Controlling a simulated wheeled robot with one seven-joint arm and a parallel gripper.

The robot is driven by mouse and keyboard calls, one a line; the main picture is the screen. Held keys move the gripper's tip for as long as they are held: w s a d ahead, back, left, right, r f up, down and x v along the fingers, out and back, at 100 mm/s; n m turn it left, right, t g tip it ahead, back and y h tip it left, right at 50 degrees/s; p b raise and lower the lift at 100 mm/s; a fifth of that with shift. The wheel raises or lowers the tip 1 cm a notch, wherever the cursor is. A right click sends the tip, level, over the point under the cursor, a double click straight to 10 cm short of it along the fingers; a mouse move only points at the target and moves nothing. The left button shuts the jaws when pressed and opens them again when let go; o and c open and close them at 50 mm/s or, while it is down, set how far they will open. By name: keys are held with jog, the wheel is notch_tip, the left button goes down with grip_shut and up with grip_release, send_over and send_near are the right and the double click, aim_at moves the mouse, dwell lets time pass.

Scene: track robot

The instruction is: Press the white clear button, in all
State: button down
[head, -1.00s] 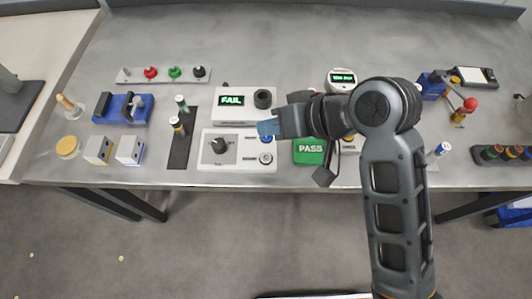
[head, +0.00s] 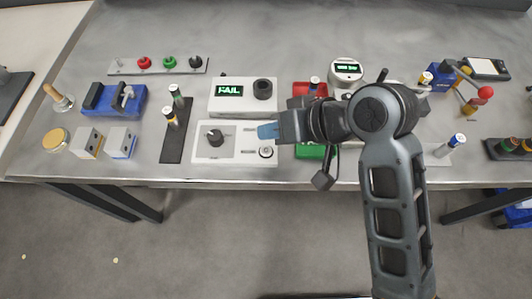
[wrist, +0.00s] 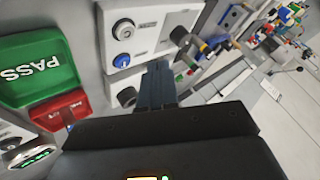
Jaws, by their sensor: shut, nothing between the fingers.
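The white control panel (head: 230,153) has a black knob (head: 213,138) on its left and a round whitish button (head: 266,152) at its lower right. In the wrist view the whitish button (wrist: 124,30) sits beside a blue button (wrist: 121,61). I take the whitish one as the clear button; its label is too small to read. My gripper (head: 268,131) is shut and empty, its blue-grey fingertips over the panel's upper right, hiding the blue button in the head view. The fingertips (wrist: 157,75) appear apart from both buttons in the wrist view.
A box with a FAIL display (head: 230,90) and black knob stands behind the panel. A green PASS plate (wrist: 38,68) and red plate (wrist: 60,110) lie beside it. A dark strip with batteries (head: 172,140) lies left. The table's front edge is close.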

aim_at(271, 151)
jog(key=shift+f+b, duration=0.65)
jog(key=shift+f, duration=1.1)
jog(key=shift+f, duration=0.1)
dwell(0.6)
jog(key=shift+f, duration=0.35)
jog(key=shift+f, duration=0.4)
dwell(0.7)
jog(key=shift+r, duration=0.15)
jog(key=shift+r+p, duration=0.7)
jog(key=shift+p, duration=0.25)
notch_tip(271, 151, up, 5)
jog(key=p, duration=0.5)
